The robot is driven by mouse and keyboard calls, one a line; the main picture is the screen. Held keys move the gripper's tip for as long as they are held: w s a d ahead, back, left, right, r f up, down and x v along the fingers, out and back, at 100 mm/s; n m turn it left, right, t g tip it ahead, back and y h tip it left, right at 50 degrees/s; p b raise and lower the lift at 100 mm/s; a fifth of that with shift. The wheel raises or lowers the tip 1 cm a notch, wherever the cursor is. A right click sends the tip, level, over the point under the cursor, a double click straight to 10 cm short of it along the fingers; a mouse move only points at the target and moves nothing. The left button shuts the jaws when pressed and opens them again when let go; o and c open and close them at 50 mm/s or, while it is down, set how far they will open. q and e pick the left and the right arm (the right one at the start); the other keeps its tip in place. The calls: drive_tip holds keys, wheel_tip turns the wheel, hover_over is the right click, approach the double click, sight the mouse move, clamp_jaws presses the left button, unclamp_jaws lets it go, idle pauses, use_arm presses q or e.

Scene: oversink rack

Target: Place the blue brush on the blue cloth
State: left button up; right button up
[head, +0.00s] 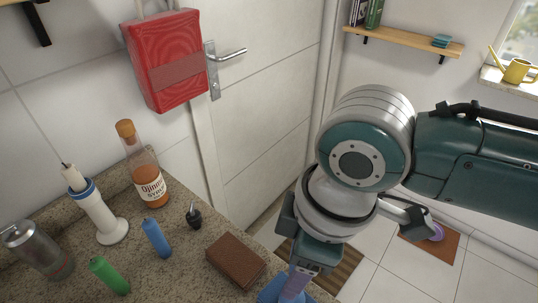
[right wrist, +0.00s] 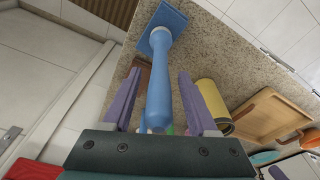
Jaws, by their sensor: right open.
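The blue brush (right wrist: 159,92) shows in the right wrist view with its handle pointing toward the camera and a pale collar at its far end. That far end overlaps the flat blue cloth (right wrist: 172,15) at the counter's edge; the brush looks upright on it, though the exact contact is hard to tell. My right gripper (right wrist: 158,100) is open, its purple fingers on either side of the handle with gaps. In the head view my right gripper (head: 294,287) is at the bottom edge, beside a visible part of the cloth (head: 269,293); the brush is hidden there. My left gripper is not in view.
On the granite counter (head: 185,270) are a brown block (head: 235,260), a blue cylinder (head: 156,238), a green cylinder (head: 109,276), a small dark bottle (head: 193,216), a syrup bottle (head: 148,180), a white-and-blue brush (head: 100,210) and a can (head: 38,250). A red box (head: 165,60) hangs above.

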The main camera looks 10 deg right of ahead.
wheel_tip(320, 180, up, 12)
drive_tip(key=d+p, duration=0.1)
drive_tip(key=d, duration=0.1)
drive_tip(key=s+a+f+m+t+y, duration=0.1)
drive_tip(key=s+a+f+m+y, duration=0.15)
drive_tip(key=s+a, duration=0.2)
drive_tip(key=s+d+m+h, duration=0.2)
drive_tip(key=s+d+m, duration=0.2)
drive_tip(key=d, duration=0.2)
drive_tip(key=s+d+f+m+t+h, duration=0.1)
drive_tip(key=s+d+m+h, duration=0.1)
drive_tip(key=d, duration=0.4)
drive_tip(key=shift+s+m+t, duration=0.3)
drive_tip(key=shift+s+m, duration=0.55)
drive_tip(key=shift+s, duration=0.05)
